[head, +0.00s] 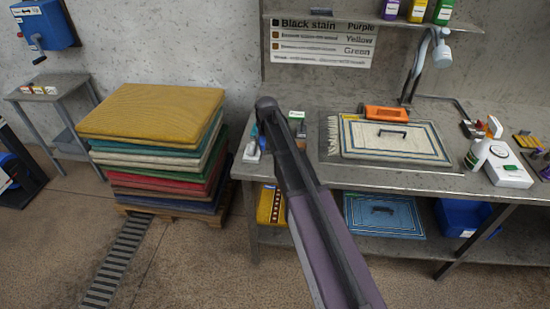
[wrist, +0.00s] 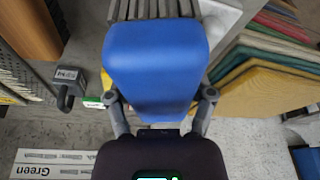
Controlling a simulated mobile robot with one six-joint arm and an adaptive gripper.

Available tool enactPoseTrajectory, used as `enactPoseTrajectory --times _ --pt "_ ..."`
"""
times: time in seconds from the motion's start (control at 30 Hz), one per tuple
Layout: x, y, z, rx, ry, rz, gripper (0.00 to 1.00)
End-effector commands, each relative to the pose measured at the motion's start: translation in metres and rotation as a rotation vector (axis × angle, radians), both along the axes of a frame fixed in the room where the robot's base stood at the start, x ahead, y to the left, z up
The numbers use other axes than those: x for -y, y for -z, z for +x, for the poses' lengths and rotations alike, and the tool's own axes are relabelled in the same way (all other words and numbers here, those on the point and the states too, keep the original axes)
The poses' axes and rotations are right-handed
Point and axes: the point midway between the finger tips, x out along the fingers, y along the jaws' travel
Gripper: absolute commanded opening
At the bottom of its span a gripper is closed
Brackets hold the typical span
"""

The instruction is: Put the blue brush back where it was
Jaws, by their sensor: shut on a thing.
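The blue brush (wrist: 155,65) fills the middle of the wrist view, its smooth blue side toward the camera. My gripper (wrist: 160,96) is shut on it, one finger on each side. In the head view my arm reaches over the left end of the workbench (head: 417,175) and mostly hides the gripper and the brush. I cannot tell whether the brush touches the bench, nor which spot is its former place.
An orange block (head: 386,113) lies behind a cream mat (head: 388,142) with a black handle. A green and white box (head: 296,115) is close to my arm. A stack of mats (head: 160,140) stands left of the bench.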

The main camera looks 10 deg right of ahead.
Motion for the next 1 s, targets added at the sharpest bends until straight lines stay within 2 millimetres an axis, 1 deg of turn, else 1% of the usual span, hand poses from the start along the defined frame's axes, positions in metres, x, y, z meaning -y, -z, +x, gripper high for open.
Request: enactPoseTrajectory --times 0.17,0.27,0.37,0.47,0.7,0.8,0.9,1.0 --pt "0.001 0.000 -0.003 0.000 -0.002 -0.001 0.21" --pt "0.004 0.002 -0.013 0.000 -0.005 0.000 0.21" --pt "0.010 0.004 -0.030 -0.001 -0.011 0.000 0.21" --pt "0.020 0.007 -0.054 -0.001 -0.022 0.000 0.21" --pt "0.042 0.015 -0.120 0.000 -0.053 0.000 0.21" --pt "0.048 0.018 -0.141 0.000 -0.066 0.000 0.21" --pt "0.052 0.019 -0.154 0.001 -0.075 0.000 0.21" --pt "0.054 0.019 -0.160 0.001 -0.079 0.001 0.21"
